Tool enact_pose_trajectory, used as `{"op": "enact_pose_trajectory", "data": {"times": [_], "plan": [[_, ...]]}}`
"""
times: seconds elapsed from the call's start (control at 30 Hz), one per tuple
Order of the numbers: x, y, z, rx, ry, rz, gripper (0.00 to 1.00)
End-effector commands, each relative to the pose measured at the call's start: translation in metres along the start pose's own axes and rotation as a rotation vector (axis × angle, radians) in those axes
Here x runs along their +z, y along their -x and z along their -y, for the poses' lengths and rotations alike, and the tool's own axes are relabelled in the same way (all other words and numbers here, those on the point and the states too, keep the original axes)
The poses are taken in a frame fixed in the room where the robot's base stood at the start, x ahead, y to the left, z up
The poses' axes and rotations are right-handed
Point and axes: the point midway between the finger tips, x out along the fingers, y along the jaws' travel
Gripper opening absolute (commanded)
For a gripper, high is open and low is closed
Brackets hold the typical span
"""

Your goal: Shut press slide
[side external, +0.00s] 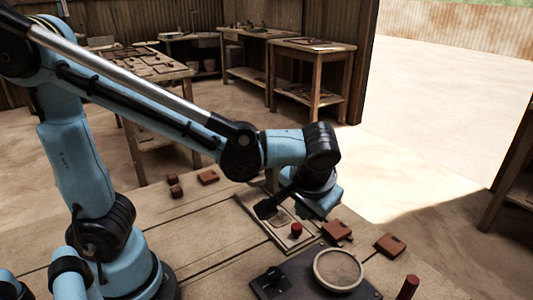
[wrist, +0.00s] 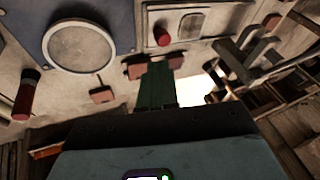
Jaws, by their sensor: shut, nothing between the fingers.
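The press slide appears to be the pale flat plate (side external: 268,222) with an upright red knob (side external: 296,230) near its front end. It lies on the wooden table, partly hidden behind my arm. In the wrist view the red knob (wrist: 163,37) stands at the top middle, beside the plate's grey window (wrist: 190,24). My gripper (side external: 310,213) hangs to the right of the plate, behind the knob. In the wrist view my green fingers (wrist: 158,70) are together, with nothing held. They look apart from the knob, which lies beyond their tips.
A dark base (side external: 300,276) with a round pale disc (side external: 338,269) stands at the front. A red handle (side external: 407,288) is to its right. Brown blocks (side external: 389,245) (side external: 336,231) lie near my gripper. More blocks (side external: 208,177) lie at the back left.

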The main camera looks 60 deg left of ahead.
Motion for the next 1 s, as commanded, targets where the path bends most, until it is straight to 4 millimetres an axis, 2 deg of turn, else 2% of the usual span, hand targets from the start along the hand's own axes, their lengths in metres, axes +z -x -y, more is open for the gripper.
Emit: {"op": "enact_pose_trajectory", "data": {"times": [0.03, 0.2, 0.37, 0.57, 1.0], "plan": [[0.000, 0.001, -0.013, -0.038, 0.011, -0.006, 0.00], [0.003, 0.003, -0.036, -0.156, 0.083, -0.037, 0.00], [0.006, 0.004, -0.046, -0.208, 0.123, -0.060, 0.00], [0.006, -0.007, -0.045, -0.218, 0.134, -0.063, 0.00], [0.003, -0.072, -0.030, -0.216, 0.133, -0.063, 0.00]]}}
